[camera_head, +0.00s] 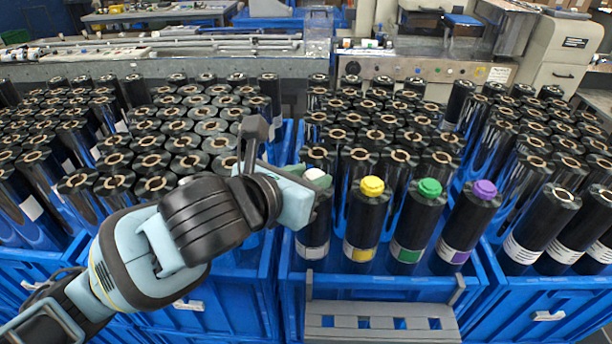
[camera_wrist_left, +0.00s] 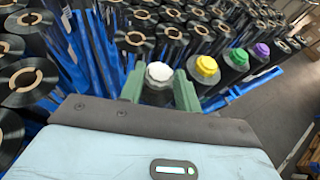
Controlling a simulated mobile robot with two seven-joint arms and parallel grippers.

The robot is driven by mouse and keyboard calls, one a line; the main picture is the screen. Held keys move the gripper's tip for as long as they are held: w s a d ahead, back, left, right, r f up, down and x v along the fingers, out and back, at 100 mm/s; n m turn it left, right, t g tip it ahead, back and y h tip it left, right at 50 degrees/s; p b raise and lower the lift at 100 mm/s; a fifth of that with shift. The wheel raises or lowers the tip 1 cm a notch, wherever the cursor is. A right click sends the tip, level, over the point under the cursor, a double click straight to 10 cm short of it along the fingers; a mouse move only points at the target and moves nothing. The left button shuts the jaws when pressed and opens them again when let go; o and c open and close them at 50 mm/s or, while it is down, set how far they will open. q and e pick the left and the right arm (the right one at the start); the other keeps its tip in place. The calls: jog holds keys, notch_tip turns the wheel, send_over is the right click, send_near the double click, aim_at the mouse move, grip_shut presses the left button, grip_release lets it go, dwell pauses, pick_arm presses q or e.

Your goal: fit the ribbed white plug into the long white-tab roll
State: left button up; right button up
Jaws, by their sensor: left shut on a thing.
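The ribbed white plug (camera_wrist_left: 160,72) sits between the two green fingers of my left gripper (camera_wrist_left: 160,88) in the left wrist view. In the head view the white plug (camera_head: 315,174) shows only in part beside my left gripper (camera_head: 310,182). The long white-tab roll (camera_head: 313,236) stands upright directly below, black with a white label near its foot. The plug is at the roll's top end, but I cannot tell how deep it sits in the core. My left gripper is shut on the plug and hides much of the roll's top. My right gripper is not in view.
Beside it stand black rolls with yellow (camera_head: 372,187), green (camera_head: 429,188) and purple (camera_head: 485,190) plugs. Blue crates (camera_head: 375,292) packed with upright black rolls fill both sides. A grey slatted step (camera_head: 380,322) is at the front. Machines stand behind.

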pick_arm(q)
jog(key=shift+r, duration=1.65)
dwell(1.6)
jog(key=o, duration=0.7)
jog(key=shift+c, duration=0.2)
